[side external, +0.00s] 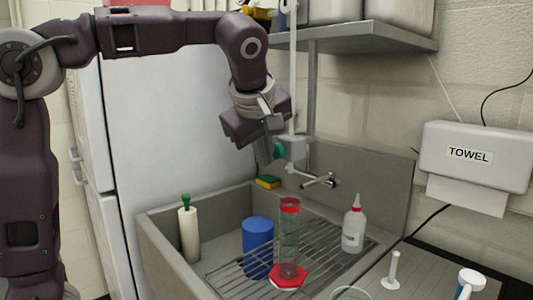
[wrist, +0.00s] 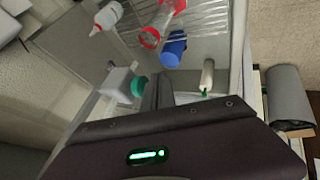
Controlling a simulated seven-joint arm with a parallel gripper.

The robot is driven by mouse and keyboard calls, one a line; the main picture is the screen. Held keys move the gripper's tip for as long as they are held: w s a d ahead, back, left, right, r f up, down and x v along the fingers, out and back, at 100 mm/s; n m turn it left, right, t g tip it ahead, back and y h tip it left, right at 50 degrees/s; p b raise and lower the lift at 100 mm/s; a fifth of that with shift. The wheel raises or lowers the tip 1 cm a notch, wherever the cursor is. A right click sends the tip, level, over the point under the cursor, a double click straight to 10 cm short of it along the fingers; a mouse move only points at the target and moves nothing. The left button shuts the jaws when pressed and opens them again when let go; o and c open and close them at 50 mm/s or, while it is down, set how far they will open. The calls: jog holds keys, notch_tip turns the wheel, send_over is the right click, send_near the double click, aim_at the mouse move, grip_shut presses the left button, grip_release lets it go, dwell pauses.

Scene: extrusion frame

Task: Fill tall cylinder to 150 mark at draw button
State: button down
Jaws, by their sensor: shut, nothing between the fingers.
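The tall cylinder (side external: 289,245) is clear, with a red rim and red hexagonal base, and stands upright on the sink rack; its red rim shows in the wrist view (wrist: 150,38). I cannot make out its marks or a liquid level. The draw button (side external: 278,150) is green, on a white dispenser box (side external: 293,148) above the sink; it also shows in the wrist view (wrist: 138,87). My gripper (side external: 265,153) is shut and empty, its fingertips right beside the button. I cannot tell whether they touch it.
A blue cup (side external: 257,240), a white bottle with green top (side external: 188,230) and a red-tipped squeeze bottle (side external: 353,228) stand in the sink (side external: 152,235). A sponge (side external: 268,182) lies at its back rim. A tap (side external: 320,181) juts from the back wall.

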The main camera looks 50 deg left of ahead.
aim_at(276, 151)
jog(key=shift+w, duration=0.25)
jog(key=shift+w, duration=0.9)
dwell(6.8)
